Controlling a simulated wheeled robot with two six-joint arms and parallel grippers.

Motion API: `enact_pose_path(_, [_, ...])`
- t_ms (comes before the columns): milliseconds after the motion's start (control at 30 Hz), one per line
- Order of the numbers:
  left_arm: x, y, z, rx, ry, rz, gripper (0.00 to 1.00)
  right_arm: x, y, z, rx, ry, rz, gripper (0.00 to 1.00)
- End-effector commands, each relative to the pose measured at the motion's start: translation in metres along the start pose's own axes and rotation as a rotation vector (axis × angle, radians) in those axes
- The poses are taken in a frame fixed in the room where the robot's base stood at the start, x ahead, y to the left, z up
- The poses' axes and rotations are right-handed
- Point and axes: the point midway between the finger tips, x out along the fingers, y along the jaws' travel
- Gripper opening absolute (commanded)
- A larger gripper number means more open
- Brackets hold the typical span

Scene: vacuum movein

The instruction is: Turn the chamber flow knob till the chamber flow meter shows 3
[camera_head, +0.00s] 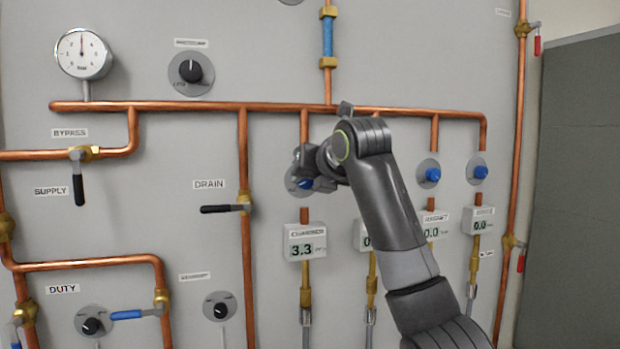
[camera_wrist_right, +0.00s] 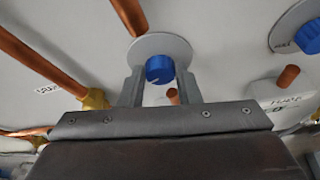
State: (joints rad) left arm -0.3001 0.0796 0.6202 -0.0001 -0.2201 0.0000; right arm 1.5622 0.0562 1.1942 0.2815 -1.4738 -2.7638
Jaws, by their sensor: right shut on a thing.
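The chamber flow knob is a blue knob (camera_head: 304,184) on a round grey plate, mostly hidden behind my gripper in the head view. It shows clearly in the right wrist view (camera_wrist_right: 159,69). My right gripper (camera_head: 312,180) reaches it from the right, and its two fingers (camera_wrist_right: 160,85) stand on either side of the knob, shut on it. The chamber flow meter (camera_head: 304,243) is a white box below the knob and reads 3.3. My left gripper is not in view.
More blue knobs (camera_head: 429,174) sit to the right, with meters such as one reading 0.0 (camera_head: 480,226). Another meter (camera_head: 362,236) is partly hidden by my arm. Copper pipes (camera_head: 243,150), a black drain lever (camera_head: 222,209) and a round gauge (camera_head: 83,53) are on the panel.

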Motion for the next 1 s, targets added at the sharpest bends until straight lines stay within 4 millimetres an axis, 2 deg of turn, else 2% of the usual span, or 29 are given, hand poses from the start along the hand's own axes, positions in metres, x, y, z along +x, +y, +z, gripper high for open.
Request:
enact_pose_path(200, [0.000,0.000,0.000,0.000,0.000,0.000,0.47,0.001,0.000,-0.002,0.002,0.005,0.000,0.07])
enact_pose_path(233, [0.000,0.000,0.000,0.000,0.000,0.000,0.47,0.001,0.000,-0.002,0.002,0.005,0.000,0.34])
enact_pose_path(367, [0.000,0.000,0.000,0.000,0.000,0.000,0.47,0.001,0.000,-0.001,0.002,0.004,0.000,0.51])
enact_pose_path(633, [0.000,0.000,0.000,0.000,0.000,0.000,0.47,0.000,0.000,-0.001,0.002,0.001,0.001,0.52])
enact_pose_path(767, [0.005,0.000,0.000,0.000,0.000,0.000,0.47,-0.007,0.000,-0.001,0.001,-0.002,0.001,0.52])
enact_pose_path(867, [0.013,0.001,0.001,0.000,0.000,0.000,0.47,-0.021,0.000,-0.002,0.000,-0.005,0.003,0.52])
enact_pose_path(1000, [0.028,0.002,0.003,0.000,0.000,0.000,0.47,-0.052,-0.001,-0.003,0.000,-0.007,0.002,0.52])
